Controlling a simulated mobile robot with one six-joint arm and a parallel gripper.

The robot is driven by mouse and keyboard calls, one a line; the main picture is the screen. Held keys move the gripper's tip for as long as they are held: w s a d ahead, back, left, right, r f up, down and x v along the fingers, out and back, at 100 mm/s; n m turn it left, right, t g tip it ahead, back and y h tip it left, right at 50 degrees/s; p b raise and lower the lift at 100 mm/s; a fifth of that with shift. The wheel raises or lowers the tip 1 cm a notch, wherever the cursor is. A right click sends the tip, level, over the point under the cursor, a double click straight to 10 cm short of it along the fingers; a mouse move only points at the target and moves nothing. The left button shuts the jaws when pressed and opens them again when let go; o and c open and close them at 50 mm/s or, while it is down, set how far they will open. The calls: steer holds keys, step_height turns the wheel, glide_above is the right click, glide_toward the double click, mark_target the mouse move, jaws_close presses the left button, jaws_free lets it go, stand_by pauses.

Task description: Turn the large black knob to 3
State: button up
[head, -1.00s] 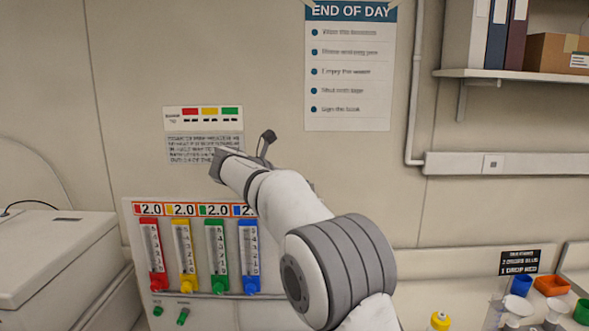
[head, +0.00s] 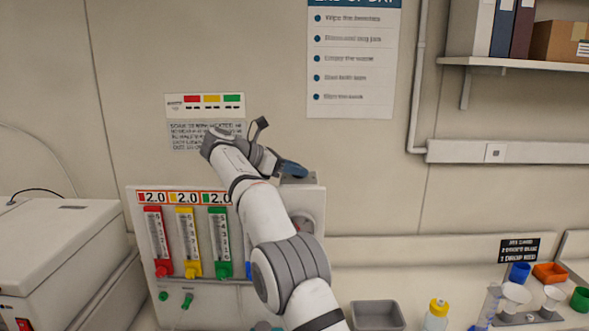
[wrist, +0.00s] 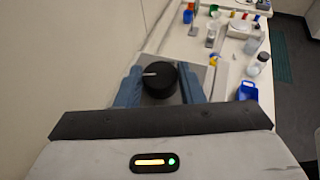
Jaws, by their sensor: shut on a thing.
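The large black knob (wrist: 161,84) shows in the wrist view, round, with a white pointer line towards the left of the picture. My gripper (wrist: 160,73) is shut on it, with one blue finger on each side. The scale around the knob cannot be read here. In the head view a blue finger of my gripper (head: 292,168) shows at the top right of the instrument panel (head: 215,305). My arm and gripper hide the knob there.
Red (head: 158,240), yellow (head: 189,240) and green (head: 219,240) flow meters stand on the panel, left of my arm. A grey tray (head: 378,316) and a yellow-capped bottle (head: 437,314) are on the bench to the right. A white box-shaped device (head: 60,245) stands at left.

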steer(key=shift+g, duration=0.3)
stand_by(0.4)
steer(key=o, duration=1)
steer(key=shift+s+r+n+t+y, duration=0.1)
steer(key=shift+n+t+y, duration=0.25)
steer(key=shift+t, duration=0.35)
